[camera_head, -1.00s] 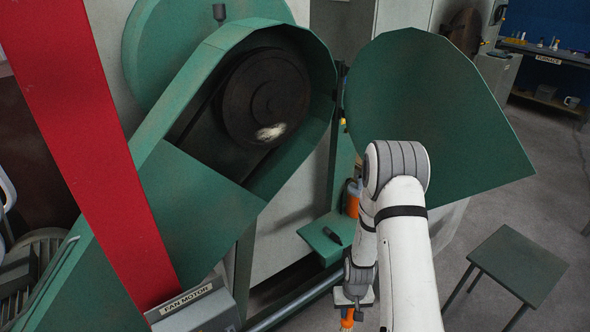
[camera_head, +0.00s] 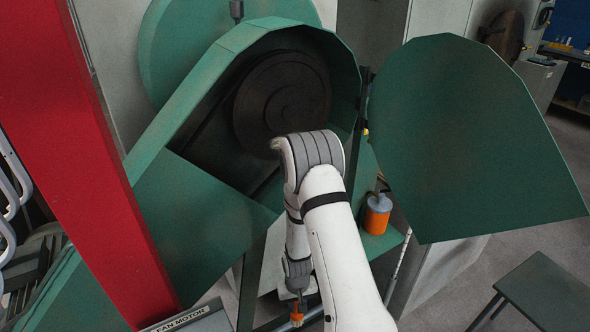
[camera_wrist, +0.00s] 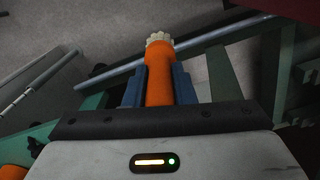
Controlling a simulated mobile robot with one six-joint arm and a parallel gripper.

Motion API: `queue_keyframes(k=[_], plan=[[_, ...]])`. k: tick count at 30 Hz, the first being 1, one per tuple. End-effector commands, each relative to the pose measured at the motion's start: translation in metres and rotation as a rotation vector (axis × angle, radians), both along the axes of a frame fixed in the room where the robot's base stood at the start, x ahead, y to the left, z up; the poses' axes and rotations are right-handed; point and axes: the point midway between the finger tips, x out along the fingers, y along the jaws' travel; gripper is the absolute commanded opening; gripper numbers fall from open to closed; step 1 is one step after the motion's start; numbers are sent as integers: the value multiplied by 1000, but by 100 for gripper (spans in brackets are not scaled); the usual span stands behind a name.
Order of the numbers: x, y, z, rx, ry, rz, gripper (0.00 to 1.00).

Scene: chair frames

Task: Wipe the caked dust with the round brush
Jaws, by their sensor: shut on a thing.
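The round brush (camera_wrist: 158,78) has an orange handle and pale bristles (camera_wrist: 158,38). My gripper (camera_wrist: 160,90) is shut on its handle, with one dark blue finger on each side and the bristles pointing away. In the head view, my gripper (camera_head: 298,304) is low, below the green guard housing, with a bit of the orange brush (camera_head: 296,318) showing. The dark round pulley (camera_head: 282,98) sits inside the open housing. No caked dust shows on its visible face; my arm covers the pulley's lower edge. The brush is well apart from the pulley.
The open green guard door (camera_head: 465,130) hangs at right. An orange can (camera_head: 377,215) stands on a green shelf beside my arm. A red beam (camera_head: 70,150) crosses the left side. A green stool (camera_head: 545,290) is at lower right; floor shows around it.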

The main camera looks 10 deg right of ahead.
Motion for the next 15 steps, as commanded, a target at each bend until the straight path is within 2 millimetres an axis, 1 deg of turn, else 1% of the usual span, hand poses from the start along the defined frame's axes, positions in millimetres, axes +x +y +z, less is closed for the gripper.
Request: queue_keyframes(k=[3,10,15], plan=[[0,-5,0,0,0,-14,0],[1,-6,0,1,-1,-20,0],[7,-8,10,14,-14,-41,0]])
